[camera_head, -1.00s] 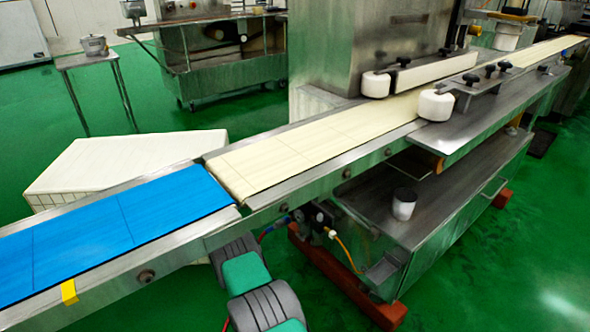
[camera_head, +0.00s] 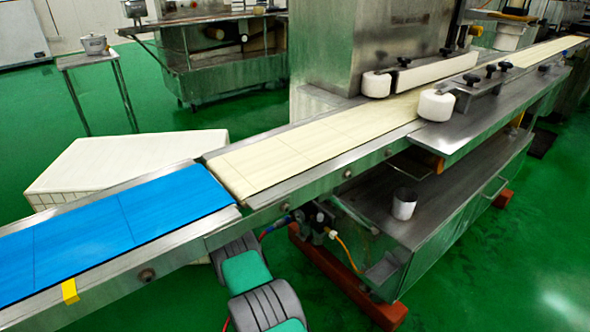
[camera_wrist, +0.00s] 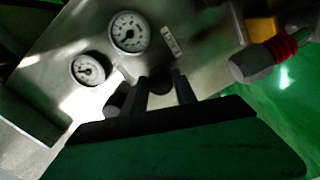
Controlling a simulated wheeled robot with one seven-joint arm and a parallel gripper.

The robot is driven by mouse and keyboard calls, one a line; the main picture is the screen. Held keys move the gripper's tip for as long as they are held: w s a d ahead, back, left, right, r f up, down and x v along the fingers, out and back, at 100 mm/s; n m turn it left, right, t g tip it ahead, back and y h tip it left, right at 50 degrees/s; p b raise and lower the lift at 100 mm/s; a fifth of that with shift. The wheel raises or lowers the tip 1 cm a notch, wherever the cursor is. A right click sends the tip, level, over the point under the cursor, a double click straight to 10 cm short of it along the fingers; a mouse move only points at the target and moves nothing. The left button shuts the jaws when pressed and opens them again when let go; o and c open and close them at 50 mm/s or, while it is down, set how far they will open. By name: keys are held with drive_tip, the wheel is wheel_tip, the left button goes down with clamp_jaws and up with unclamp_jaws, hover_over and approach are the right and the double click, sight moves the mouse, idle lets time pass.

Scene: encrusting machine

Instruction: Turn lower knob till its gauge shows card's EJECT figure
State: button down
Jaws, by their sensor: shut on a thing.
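In the wrist view two round white-faced gauges sit on a metal panel: a larger one (camera_wrist: 129,32) and a smaller one (camera_wrist: 88,69) to its lower left. Both have dark needles, but their figures are too small to read. A small pale card or label (camera_wrist: 171,40) is right of the larger gauge; its text is unreadable. My gripper (camera_wrist: 160,85) is shut on a dark round knob (camera_wrist: 157,81) between its fingers. A second dark knob (camera_wrist: 116,97) shows just left of the left finger. The head view does not show the gripper, gauges or card.
A conveyor with a blue belt (camera_head: 110,225) and a cream belt (camera_head: 290,155) runs above my arm. Hoses and fittings (camera_head: 322,222) hang under it. A red-sleeved grey fitting (camera_wrist: 255,62) juts out right of the panel. A metal cup (camera_head: 404,204) stands on the lower shelf.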

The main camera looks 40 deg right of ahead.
drive_tip(key=shift+s+f+n, duration=0.1)
drive_tip(key=shift+n, duration=1.1)
drive_tip(key=c, duration=1)
unclamp_jaws()
